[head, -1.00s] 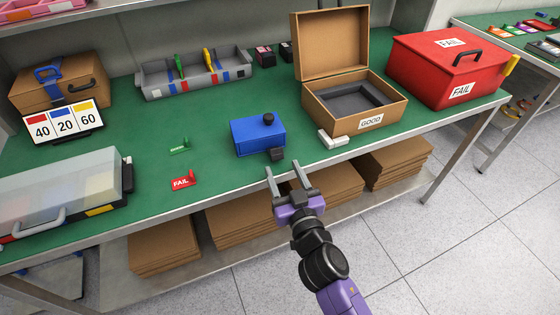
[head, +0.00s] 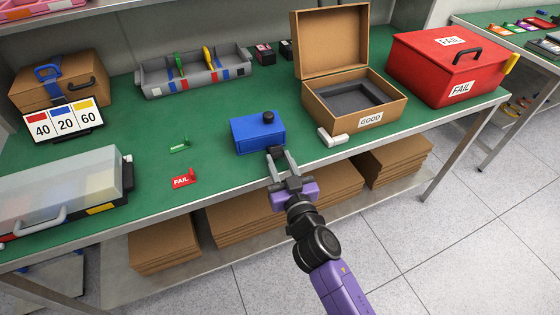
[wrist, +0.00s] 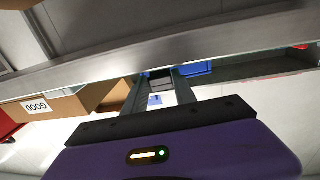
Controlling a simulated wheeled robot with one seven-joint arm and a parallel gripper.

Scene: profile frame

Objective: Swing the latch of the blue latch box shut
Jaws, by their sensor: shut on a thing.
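The blue latch box (head: 257,133) stands on the green bench top near its front edge, with a dark round knob (head: 268,118) on its lid. Its dark latch (head: 275,150) sticks out low at the front right, partly hidden by my fingers. My gripper (head: 279,156) reaches in from the front and is shut on the latch, one finger on each side. In the wrist view a dark block, the latch (wrist: 160,78), shows between the fingertips, with a blue part of the box (wrist: 195,68) beside it.
An open brown GOOD box (head: 325,102) and a white piece (head: 332,138) stand to the right. A red FAIL box (head: 425,80) is farther right. Red (head: 184,179) and green (head: 179,146) tags lie to the left. The bench's front edge runs under my gripper.

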